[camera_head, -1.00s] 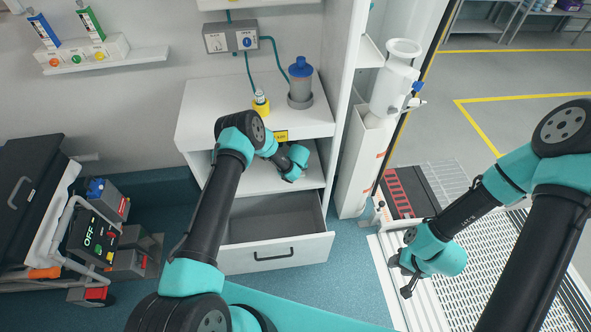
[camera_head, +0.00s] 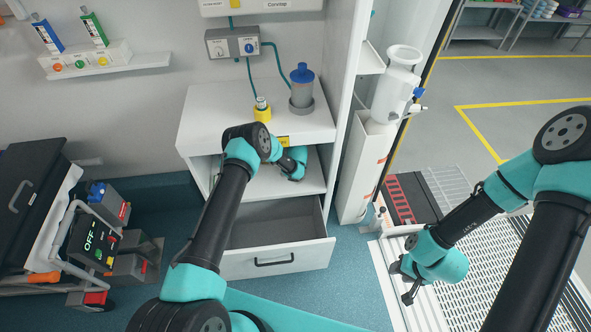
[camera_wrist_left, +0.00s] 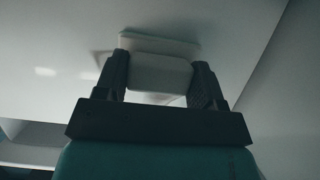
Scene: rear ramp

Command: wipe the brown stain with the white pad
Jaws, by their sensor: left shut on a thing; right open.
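My left gripper (camera_wrist_left: 160,72) is shut on the white pad (camera_wrist_left: 160,45), in the left wrist view. The pad is against or very close to a pale surface; contact is not clear. A faint brownish patch (camera_wrist_left: 101,57) shows beside the pad's left edge; I cannot tell whether it is the stain or shadow. In the head view my left wrist reaches into the open shelf (camera_head: 312,180) of the white cabinet, and the pad and fingertips are hidden. My right gripper (camera_head: 400,283) is open and empty, low over the ramp side at the right.
Below the shelf an open drawer (camera_head: 285,258) juts out. On the cabinet top stand a blue-capped bottle (camera_head: 302,90) and a small yellow-based bottle (camera_head: 262,110). A tall white post (camera_head: 365,165) stands right of the cabinet. A cart (camera_head: 100,245) stands at the left.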

